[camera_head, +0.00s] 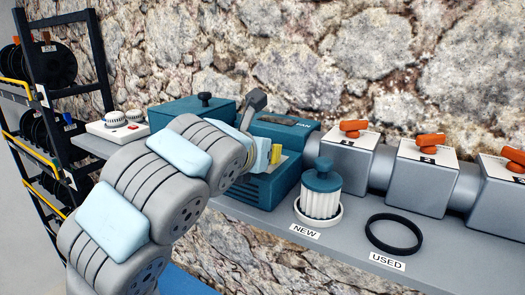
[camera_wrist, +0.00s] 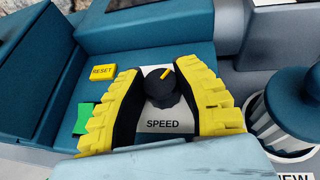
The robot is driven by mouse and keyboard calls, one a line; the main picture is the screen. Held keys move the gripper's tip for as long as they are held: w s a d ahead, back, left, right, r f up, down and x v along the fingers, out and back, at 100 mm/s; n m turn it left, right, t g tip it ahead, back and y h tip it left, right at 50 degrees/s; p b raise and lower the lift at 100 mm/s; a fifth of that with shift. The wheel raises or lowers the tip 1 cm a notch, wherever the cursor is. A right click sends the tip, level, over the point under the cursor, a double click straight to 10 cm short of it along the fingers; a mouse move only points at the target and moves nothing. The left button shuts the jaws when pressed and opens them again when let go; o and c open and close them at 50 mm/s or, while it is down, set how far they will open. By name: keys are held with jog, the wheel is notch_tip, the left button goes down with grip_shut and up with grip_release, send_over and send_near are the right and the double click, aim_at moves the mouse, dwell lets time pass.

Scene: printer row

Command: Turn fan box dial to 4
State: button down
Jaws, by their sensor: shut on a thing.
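The teal fan box (camera_head: 270,192) stands on the grey shelf, with "FAN" on its raised back part. In the wrist view, its black dial (camera_wrist: 158,92) sits above the "SPEED" label (camera_wrist: 162,124). The dial's yellow pointer mark tilts up and slightly right; I see no scale numbers around it. My gripper (camera_wrist: 162,72) has yellow ridged fingers with dark inner pads, one on each side of the dial, and is shut on it. In the head view my gripper (camera_head: 274,153) is over the box, and the dial is hidden there.
A yellow RESET button (camera_wrist: 102,71) and a green switch (camera_wrist: 84,118) lie left of the fingers. A teal-capped white filter (camera_head: 321,190) in a dish stands close right, by the "NEW" label. A black ring (camera_head: 394,233) and grey boxes with orange handles (camera_head: 345,155) are farther right.

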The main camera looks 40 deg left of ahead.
jog(key=m+h+p, duration=0.1)
jog(key=m+h, duration=0.2)
jog(key=h, duration=0.1)
jog(key=shift+r+t+p, duration=0.1)
jog(key=shift+t+p, duration=0.3)
jog(key=m+h+p, duration=0.2)
jog(key=m+h, duration=0.1)
jog(key=h, duration=0.1)
jog(key=shift+r+m, duration=0.1)
jog(key=shift+m, duration=0.3)
jog(key=shift+m+g+h+p, duration=0.9)
jog(key=shift+m+h+p, duration=0.85)
jog(key=shift+m+h, duration=0.45)
jog(key=shift+f, duration=0.25)
jog(key=c, duration=0.7)
grip_release()
jog(key=shift+v, duration=3.65)
